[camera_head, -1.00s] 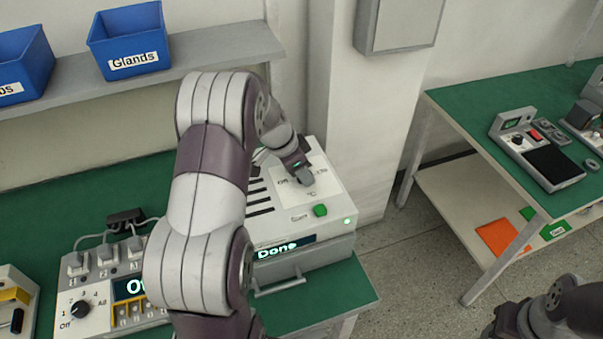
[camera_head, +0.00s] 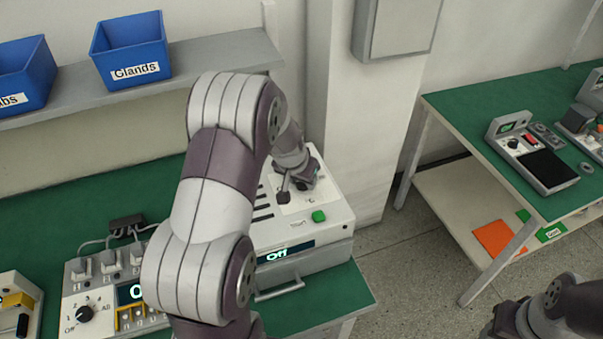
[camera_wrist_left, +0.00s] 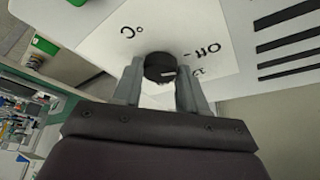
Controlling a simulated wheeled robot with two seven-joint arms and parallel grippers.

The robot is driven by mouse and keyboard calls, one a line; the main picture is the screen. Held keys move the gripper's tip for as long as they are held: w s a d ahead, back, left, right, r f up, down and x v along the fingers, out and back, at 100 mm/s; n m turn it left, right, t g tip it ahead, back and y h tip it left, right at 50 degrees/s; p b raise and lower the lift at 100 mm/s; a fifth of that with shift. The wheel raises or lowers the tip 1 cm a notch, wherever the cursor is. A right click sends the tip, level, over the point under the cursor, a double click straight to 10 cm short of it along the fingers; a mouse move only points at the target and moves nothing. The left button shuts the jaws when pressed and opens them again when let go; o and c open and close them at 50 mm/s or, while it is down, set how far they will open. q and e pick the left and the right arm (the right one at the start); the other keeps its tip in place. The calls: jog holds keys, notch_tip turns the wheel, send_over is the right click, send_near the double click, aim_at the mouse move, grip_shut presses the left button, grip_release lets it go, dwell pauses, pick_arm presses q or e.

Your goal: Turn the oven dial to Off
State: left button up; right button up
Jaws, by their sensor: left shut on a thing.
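The oven (camera_head: 331,227) is a white box on the green bench, with vent slots, a green Start button (camera_head: 319,216) and a display (camera_head: 277,254) reading "Off". My left gripper (camera_head: 297,190) is on top of the oven at its dial. In the left wrist view the black dial (camera_wrist_left: 159,67) sits between the two fingers of my left gripper (camera_wrist_left: 160,90), which are shut on it. A light mark on the dial points toward the "Off" lettering side. In the head view the gripper hides most of the dial. Only part of my right arm shows at the lower right; its gripper is out of view.
A box with a black dial (camera_head: 84,313) and several switches stands left of the oven. Blue bins (camera_head: 130,50) sit on the shelf behind. A second green table (camera_head: 470,110) with devices is at the right. Clear floor lies between the benches.

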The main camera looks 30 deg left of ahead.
pick_arm(q)
jog(key=shift+r, duration=0.15)
dwell(0.3)
jog(key=o, duration=1.1)
jog(key=shift+c, duration=0.2)
jog(key=b+v, duration=0.1)
jog(key=v, duration=1.1)
jog(key=shift+s+r, duration=0.25)
